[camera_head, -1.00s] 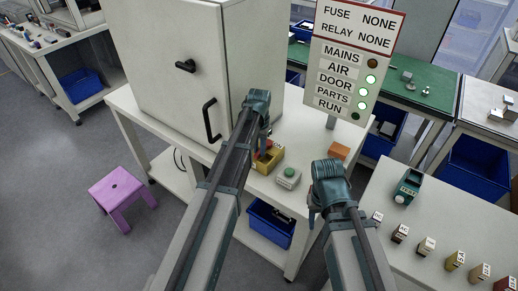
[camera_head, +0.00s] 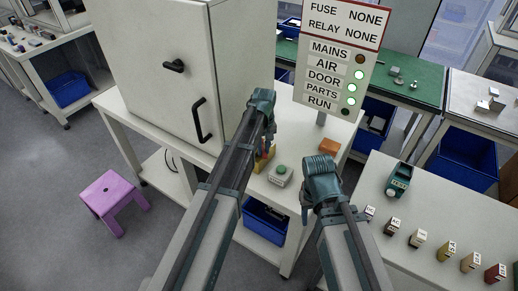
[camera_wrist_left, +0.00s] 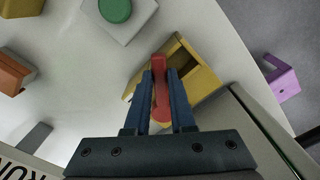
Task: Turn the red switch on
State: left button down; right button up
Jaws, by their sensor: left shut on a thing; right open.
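The red switch (camera_wrist_left: 159,88) shows in the left wrist view as a red handle on a yellow box (camera_wrist_left: 200,72). My left gripper (camera_wrist_left: 160,80) is shut on the red handle, one finger on each side of it. In the head view the left gripper (camera_head: 264,135) is over the yellow box (camera_head: 264,160), and its arm hides most of the box and handle. My right gripper (camera_head: 307,208) is open and empty, above the gap between the two tables. The sign (camera_head: 338,55) shows lit green lamps for AIR, DOOR and PARTS; MAINS and RUN lamps are dark.
A grey box with a green button (camera_head: 281,173) stands right of the switch box, with an orange block (camera_head: 329,146) behind it. A large cabinet (camera_head: 150,75) stands at left. Several small labelled blocks (camera_head: 418,238) line the right table. A purple stool (camera_head: 112,198) is on the floor.

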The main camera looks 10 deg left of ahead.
pick_arm(q)
jog(key=n, duration=0.1)
jog(key=w+d+n, duration=0.1)
jog(key=n, duration=0.1)
jog(key=d+n, duration=0.1)
jog(key=shift+w+n, duration=0.3)
jog(key=shift+w+d+n, duration=0.2)
jog(key=shift+w+n, duration=0.2)
jog(key=shift+n, duration=0.45)
jog(key=shift+w+d+n, duration=0.15)
jog(key=shift+w+n, duration=0.2)
jog(key=shift+n, duration=0.5)
jog(key=shift+w, duration=0.1)
jog(key=c, duration=0.8)
grip_release()
jog(key=shift+o, duration=0.2)
jog(key=shift+r, duration=0.15)
notch_tip(320, 180, up, 14)
jog(key=p, duration=1.4)
jog(key=shift+f, duration=0.2)
